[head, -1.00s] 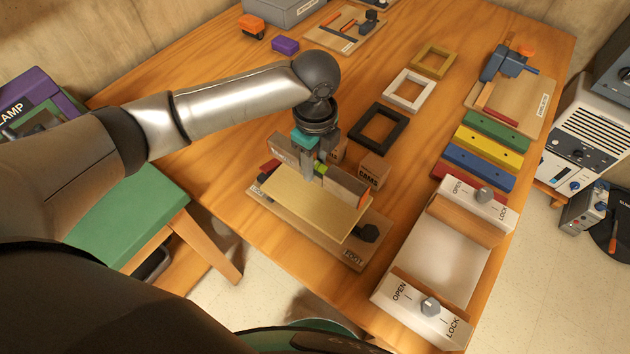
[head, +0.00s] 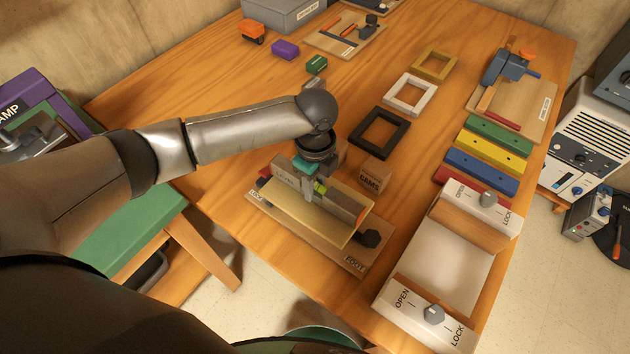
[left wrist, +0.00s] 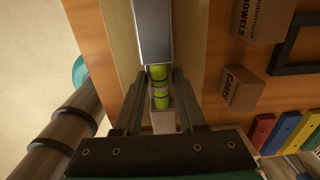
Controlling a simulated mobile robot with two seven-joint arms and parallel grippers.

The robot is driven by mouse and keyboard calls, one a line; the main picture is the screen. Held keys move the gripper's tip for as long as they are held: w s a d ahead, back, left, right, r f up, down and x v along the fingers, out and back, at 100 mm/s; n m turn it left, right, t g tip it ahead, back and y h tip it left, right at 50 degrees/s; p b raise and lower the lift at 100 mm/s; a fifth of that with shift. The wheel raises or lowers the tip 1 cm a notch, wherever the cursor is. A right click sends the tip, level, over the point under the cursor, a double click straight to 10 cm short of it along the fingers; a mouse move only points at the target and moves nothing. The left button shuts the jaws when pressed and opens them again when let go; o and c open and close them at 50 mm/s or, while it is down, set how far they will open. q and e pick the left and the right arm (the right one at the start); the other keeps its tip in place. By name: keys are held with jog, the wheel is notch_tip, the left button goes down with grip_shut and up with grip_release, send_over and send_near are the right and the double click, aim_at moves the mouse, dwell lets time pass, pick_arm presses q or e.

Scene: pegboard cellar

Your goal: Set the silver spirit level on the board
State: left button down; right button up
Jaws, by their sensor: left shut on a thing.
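My left gripper (head: 317,191) is shut on the silver spirit level (head: 345,200), gripping it at the middle by its green vial. The level is long and grey, and it also shows in the left wrist view (left wrist: 153,32) with the vial (left wrist: 160,88) between the fingers. The level is over the pale yellow board (head: 300,211), lined up along its length. I cannot tell whether its underside touches the board. The pale board lies over a brown base (head: 354,264) with a dark knob at the right end. The level and gripper hide part of the board. My right gripper is not in view.
A small brown box (head: 374,173) stands close behind the level. Black (head: 379,132), white (head: 410,93) and yellow (head: 435,64) frames lie behind. A white fixture with knobs (head: 396,303) stands at the right. The table's front edge is near the base.

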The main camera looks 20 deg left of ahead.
aim_at(315, 183)
pick_arm(q)
jog(key=shift+f, duration=0.15)
jog(key=c, duration=0.5)
grip_release()
notch_tip(315, 183, up, 13)
jog(key=p, duration=0.3)
